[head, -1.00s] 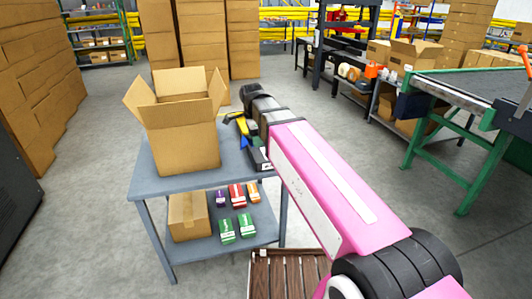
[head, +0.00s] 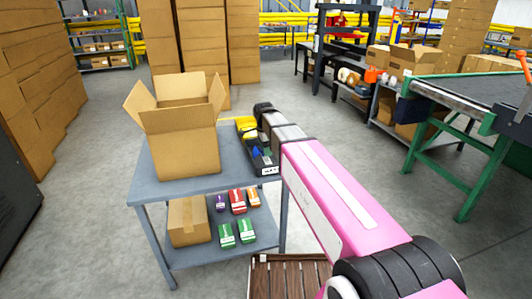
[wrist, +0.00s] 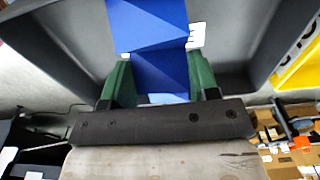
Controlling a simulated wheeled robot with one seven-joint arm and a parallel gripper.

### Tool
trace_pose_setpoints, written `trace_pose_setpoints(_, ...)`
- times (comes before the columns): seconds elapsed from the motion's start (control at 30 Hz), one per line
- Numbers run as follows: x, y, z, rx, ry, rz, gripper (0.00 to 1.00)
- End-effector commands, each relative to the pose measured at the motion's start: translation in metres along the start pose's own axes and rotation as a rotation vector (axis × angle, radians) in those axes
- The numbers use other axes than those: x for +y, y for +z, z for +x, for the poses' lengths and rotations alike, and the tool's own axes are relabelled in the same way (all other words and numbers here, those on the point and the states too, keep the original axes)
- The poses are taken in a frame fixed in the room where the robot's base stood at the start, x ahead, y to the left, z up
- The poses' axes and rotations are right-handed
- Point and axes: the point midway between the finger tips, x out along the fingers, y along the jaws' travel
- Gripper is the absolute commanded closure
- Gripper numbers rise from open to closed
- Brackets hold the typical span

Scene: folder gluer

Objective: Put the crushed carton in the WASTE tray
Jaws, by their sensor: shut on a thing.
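The crushed carton (wrist: 150,45) is blue and creased, and it fills the middle of the wrist view. My gripper (wrist: 158,80) is shut on it, with a green finger on each side. Behind the carton in the wrist view is a dark grey tray (wrist: 235,45), with a white label partly hidden by the carton. In the head view a black tray (head: 270,170) with a white label sits at the table's right edge, with blue showing inside it. The label's wording is too small to read.
A yellow tray (head: 246,123) stands behind the black one and shows at the right of the wrist view (wrist: 300,65). A large open cardboard box (head: 183,150) takes up the table's left part. Small coloured cartons and a closed box (head: 188,220) lie on the lower shelf.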

Motion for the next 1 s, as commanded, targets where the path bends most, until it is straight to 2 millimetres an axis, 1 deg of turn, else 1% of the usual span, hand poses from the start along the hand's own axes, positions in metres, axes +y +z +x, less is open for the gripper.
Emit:
trace_pose_setpoints(0.03, 0.0, 0.001, 0.008, 0.0, 0.002, 0.0, 0.68)
trace_pose_setpoints(0.13, 0.0, 0.001, 0.018, 0.0, 0.002, 0.0, 0.68)
trace_pose_setpoints(0.53, 0.0, 0.002, 0.022, 0.0, 0.0, 0.0, 0.68)
trace_pose_setpoints(0.57, 0.0, 0.002, 0.022, 0.0, 0.0, 0.0, 0.36)
trace_pose_setpoints(0.6, 0.0, 0.002, 0.022, 0.0, 0.0, 0.0, 0.23)
trace_pose_setpoints(0.63, 0.0, 0.002, 0.022, 0.0, 0.0, 0.0, 0.2)
trace_pose_setpoints(0.87, 0.0, 0.002, 0.022, 0.0, 0.0, 0.0, 0.2)
trace_pose_setpoints(1.0, 0.0, 0.001, 0.017, 0.0, 0.0, 0.0, 0.2)
